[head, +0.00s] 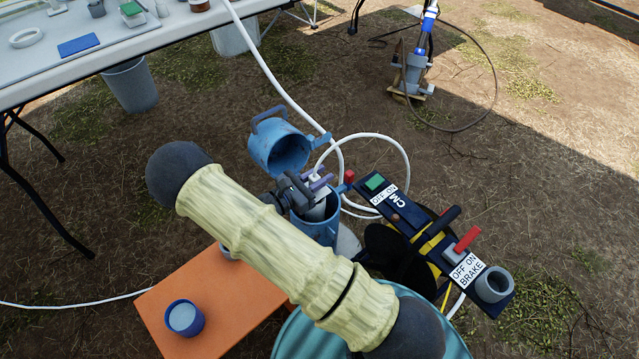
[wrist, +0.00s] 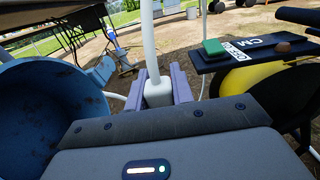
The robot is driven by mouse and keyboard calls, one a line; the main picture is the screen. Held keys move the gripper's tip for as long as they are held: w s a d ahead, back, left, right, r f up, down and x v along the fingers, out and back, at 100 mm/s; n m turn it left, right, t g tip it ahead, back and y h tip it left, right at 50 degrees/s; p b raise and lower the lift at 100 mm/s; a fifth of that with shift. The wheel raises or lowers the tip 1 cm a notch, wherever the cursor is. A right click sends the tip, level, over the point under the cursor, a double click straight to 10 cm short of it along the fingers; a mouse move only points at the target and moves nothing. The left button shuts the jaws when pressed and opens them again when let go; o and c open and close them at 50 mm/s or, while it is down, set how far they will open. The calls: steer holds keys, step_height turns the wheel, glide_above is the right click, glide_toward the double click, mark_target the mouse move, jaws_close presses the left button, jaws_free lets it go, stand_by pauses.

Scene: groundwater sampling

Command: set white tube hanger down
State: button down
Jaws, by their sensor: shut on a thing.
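The white tube hanger (wrist: 158,92) sits between the purple fingers of my gripper (wrist: 159,84), which are shut on it. White tube (wrist: 149,35) rises from it in the wrist view. In the head view my gripper (head: 317,184) is over the mouth of a blue can (head: 318,230), and the hanger is mostly hidden by the fingers. The tube (head: 265,62) comes from the table and also loops to the right of the can. I cannot tell whether the hanger touches the can.
The can's blue lid (head: 276,150) stands open behind my gripper. A black reel panel (head: 430,235) with switches is close on the right. An orange board (head: 215,305) with a blue cup (head: 184,317) is at front left. A white table (head: 120,45) stands at back left.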

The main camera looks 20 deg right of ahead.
steer(key=shift+f, duration=1)
steer(key=shift+f, duration=0.1)
steer(key=c, duration=1.2)
jaws_free()
steer(key=shift+a+r, duration=0.2)
steer(key=shift+a, duration=0.1)
steer(key=p+v, duration=0.4)
steer(key=v, duration=0.7)
steer(key=shift+s+a, duration=0.15)
steer(key=shift+a, duration=0.1)
steer(key=shift+f, duration=0.1)
